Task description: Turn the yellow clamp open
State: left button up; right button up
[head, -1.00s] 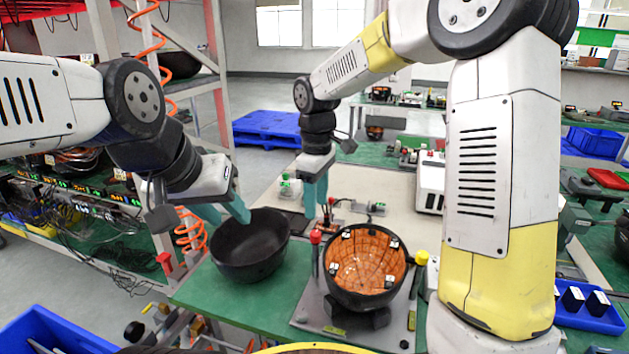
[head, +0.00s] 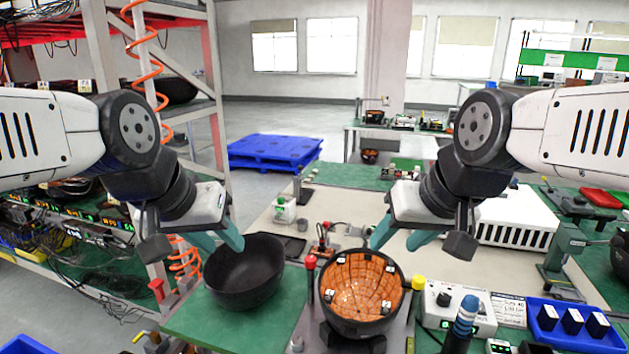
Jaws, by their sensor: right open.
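The yellow clamp (head: 418,283) shows as a yellow knob at the right side of the fixture plate, next to the dark bowl with an orange lining (head: 362,285). The lower part of the clamp is partly hidden by nearby items. A red-knobbed clamp (head: 311,263) stands at the bowl's left. My right gripper (head: 394,246) is open and empty, with teal fingers above the back right of the lined bowl, apart from the yellow clamp.
A white control box (head: 455,310) and a blue-handled tool (head: 466,315) stand right of the yellow clamp. A blue tray (head: 575,330) lies further right. A shelf rack stands at the left. The beige mat behind the bowls has some free room.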

aim_at(419, 281)
jog(key=k+l+u, duration=0.4)
jog(key=k+l, duration=0.65)
jog(key=i+l+u, duration=0.15)
jog(key=i, duration=0.25)
